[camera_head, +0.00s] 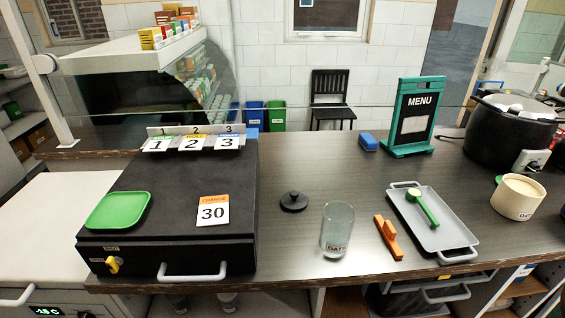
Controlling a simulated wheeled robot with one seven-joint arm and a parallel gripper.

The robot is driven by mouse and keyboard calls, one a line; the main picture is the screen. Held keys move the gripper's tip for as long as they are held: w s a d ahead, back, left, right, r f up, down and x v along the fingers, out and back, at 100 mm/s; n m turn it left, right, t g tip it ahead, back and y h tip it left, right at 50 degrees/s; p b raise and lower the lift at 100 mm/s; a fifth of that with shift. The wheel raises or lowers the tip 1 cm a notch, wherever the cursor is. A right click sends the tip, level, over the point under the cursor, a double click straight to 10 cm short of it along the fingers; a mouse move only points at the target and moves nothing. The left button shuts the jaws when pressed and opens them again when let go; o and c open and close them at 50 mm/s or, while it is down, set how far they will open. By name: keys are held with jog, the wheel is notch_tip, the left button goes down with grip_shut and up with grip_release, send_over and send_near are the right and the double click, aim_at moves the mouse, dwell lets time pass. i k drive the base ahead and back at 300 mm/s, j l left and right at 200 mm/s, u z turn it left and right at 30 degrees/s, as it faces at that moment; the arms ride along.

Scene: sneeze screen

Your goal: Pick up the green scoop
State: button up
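The green scoop (422,206) lies in a shallow grey tray (448,240) on the right part of the dark counter. Its round head is toward the back left and its handle points to the front right. Nothing covers it. My gripper does not show in this view.
An orange clip-like object (388,238) and a clear jar (337,230) stand left of the tray; a cream tub (517,197) is on its right. A green MENU stand (413,118) and a black pot (508,135) are behind. A transparent screen seems to span the counter.

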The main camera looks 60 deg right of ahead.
aim_at(423, 208)
jog(key=k+z, duration=0.1)
jog(key=z, duration=1.6)
jog(key=k, duration=0.05)
